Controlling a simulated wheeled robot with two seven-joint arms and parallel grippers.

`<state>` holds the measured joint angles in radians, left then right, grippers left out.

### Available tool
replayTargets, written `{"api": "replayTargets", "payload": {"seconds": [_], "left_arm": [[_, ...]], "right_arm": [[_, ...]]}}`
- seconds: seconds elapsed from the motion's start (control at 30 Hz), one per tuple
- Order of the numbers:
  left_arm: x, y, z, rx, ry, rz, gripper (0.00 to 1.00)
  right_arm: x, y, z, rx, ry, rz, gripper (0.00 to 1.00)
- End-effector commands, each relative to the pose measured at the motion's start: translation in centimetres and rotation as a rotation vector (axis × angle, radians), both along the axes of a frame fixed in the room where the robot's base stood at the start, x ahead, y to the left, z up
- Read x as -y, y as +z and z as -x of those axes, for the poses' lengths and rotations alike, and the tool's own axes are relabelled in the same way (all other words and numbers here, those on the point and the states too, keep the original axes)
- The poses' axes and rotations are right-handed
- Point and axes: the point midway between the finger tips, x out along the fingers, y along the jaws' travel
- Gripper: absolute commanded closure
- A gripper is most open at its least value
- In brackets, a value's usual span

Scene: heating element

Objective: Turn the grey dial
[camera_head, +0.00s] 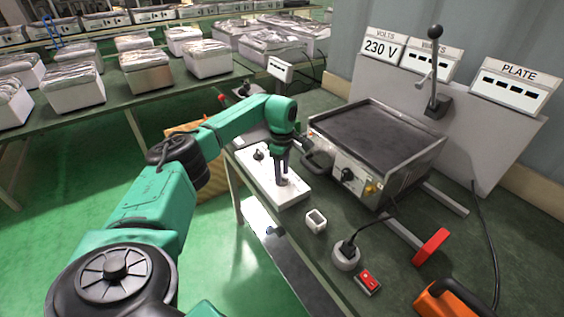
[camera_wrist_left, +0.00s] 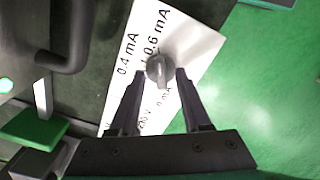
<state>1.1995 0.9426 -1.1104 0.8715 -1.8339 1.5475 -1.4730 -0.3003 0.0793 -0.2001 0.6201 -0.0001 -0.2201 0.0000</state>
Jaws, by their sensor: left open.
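The grey dial (camera_wrist_left: 159,70) sits on a white panel (camera_wrist_left: 190,45) printed with black mA and V markings. In the left wrist view it shows just beyond and between the two fingertips of my left gripper (camera_wrist_left: 154,72). The fingers are apart, one to each side of the dial, with gaps in the picture; I cannot tell whether they touch it. In the head view my left gripper (camera_head: 281,180) points down over the white panel (camera_head: 293,197), largely hiding the dial there. My right gripper is out of view.
A dark knob (camera_head: 258,154) stands farther back on the panel. The hotplate box (camera_head: 375,137), with a black handle (camera_head: 318,158), is close to the right of my gripper.

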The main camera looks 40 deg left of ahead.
Motion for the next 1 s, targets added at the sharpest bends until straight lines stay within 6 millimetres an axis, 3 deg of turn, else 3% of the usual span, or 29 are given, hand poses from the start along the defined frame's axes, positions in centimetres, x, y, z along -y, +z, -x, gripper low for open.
{"api": "replayTargets", "payload": {"seconds": [0.17, 0.43, 0.6, 1.0], "left_arm": [[0.0, 2.5, -0.1, 0.006, 0.001, 0.0, 0.53], [0.0, 10.2, -0.1, 0.009, 0.001, 0.0, 0.53], [-0.1, 13.6, 0.0, 0.006, 0.001, 0.001, 0.53], [-0.1, 14.3, 0.0, 0.003, 0.001, 0.0, 0.53]], "right_arm": [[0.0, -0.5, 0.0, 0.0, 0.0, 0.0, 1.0], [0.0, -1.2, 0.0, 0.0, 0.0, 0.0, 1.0], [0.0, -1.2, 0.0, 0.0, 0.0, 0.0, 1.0], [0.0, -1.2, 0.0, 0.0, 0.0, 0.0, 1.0]]}}
